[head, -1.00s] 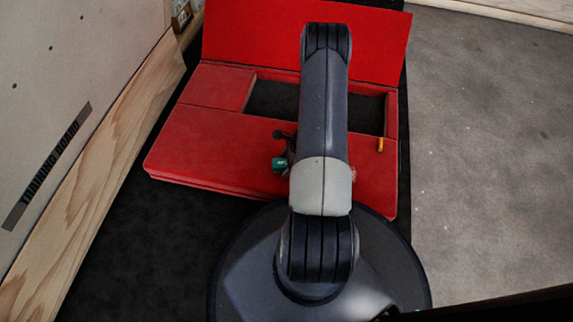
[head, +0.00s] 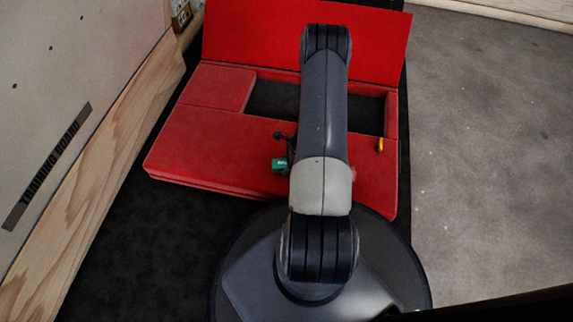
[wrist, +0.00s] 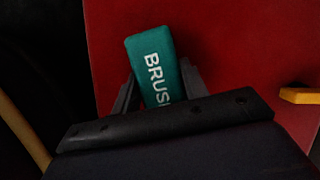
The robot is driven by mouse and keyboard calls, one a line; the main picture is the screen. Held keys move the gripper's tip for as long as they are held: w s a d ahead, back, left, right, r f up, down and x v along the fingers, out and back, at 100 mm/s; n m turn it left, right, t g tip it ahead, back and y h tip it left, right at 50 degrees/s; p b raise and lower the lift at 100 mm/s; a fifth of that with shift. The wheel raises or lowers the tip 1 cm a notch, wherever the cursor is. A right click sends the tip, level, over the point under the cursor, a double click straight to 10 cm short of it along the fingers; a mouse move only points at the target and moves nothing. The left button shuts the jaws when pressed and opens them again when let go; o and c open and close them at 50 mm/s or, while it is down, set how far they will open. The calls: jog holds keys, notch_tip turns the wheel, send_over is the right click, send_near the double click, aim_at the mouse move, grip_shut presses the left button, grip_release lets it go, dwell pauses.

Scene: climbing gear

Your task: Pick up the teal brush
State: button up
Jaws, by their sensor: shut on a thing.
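The teal brush (wrist: 152,62) shows in the wrist view as a rounded teal block with white lettering beginning "BRUS". It sits between the two fingers of my gripper (wrist: 158,92), which is shut on it. The lower end of the brush is hidden behind the dark gripper body. In the head view the brush (head: 279,165) shows as a small teal patch just left of my arm, over the red mat. My arm hides most of the gripper there. I cannot tell whether the brush touches the mat.
The red folded mat (head: 210,150) lies below, with a raised back panel and a dark rectangular opening (head: 272,97). A small yellow thing (head: 380,145) lies on its right part, also in the wrist view (wrist: 300,96). A wood-edged wall (head: 110,140) stands left. Grey floor at right is clear.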

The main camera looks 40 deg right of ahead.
jog(key=shift+c, duration=1)
notch_tip(320, 180, up, 11)
jog(key=p, duration=0.5)
jog(key=shift+f, duration=0.2)
jog(key=o, duration=0.4)
jog(key=shift+c, duration=1.4)
jog(key=shift+f, duration=0.1)
